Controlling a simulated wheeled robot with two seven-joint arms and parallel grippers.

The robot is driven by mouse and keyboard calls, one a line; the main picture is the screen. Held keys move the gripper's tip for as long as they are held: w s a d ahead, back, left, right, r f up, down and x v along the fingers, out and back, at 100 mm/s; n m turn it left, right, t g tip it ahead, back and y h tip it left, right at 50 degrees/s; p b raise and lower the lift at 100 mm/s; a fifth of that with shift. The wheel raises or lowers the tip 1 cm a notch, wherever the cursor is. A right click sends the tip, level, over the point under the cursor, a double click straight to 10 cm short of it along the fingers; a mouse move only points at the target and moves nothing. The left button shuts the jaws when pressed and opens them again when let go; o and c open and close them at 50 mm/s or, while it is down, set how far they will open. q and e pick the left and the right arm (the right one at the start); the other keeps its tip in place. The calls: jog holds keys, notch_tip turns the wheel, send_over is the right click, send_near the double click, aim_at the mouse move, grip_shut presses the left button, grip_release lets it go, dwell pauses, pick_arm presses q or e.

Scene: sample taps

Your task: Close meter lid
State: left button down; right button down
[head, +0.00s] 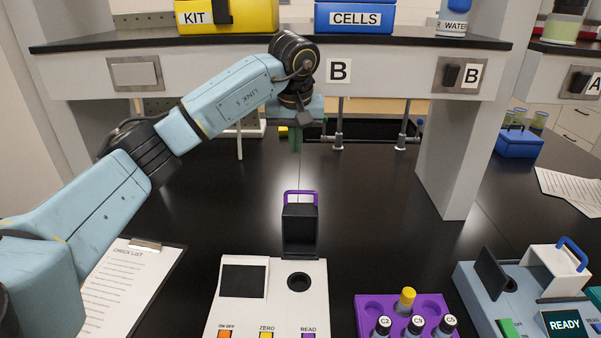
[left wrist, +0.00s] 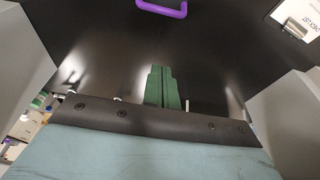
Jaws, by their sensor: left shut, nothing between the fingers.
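A white meter (head: 245,315) stands at the front middle in the head view. Its black lid (head: 299,232) with a purple handle (head: 301,196) stands upright behind the open round well (head: 298,281). The purple handle also shows at the top of the left wrist view (left wrist: 162,9). My left gripper (head: 296,146) has green fingers shut with nothing between them. It hangs above the bench, behind and apart from the lid. The fingers also show in the left wrist view (left wrist: 162,87).
A purple rack (head: 372,310) with several vials stands between the meters. A clipboard (head: 125,285) lies at left. A shelf (head: 400,60) carrying a yellow kit box (head: 250,12) and a blue cells box (head: 353,17) overhangs the bench. A grey post (head: 448,160) stands at right.

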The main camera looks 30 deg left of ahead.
pick_arm(q)
jog(key=x, duration=1)
jog(key=shift+s+d+r+p, duration=0.2)
jog(key=shift+s+d, duration=0.15)
jog(key=shift+s, duration=0.3)
jog(key=shift+s+d+r+p, duration=0.2)
jog(key=shift+s+d, duration=0.15)
jog(key=shift+s, duration=0.3)
jog(key=shift+s+d+r+p, duration=0.2)
jog(key=shift+s+d, duration=0.15)
jog(key=shift+s, duration=0.3)
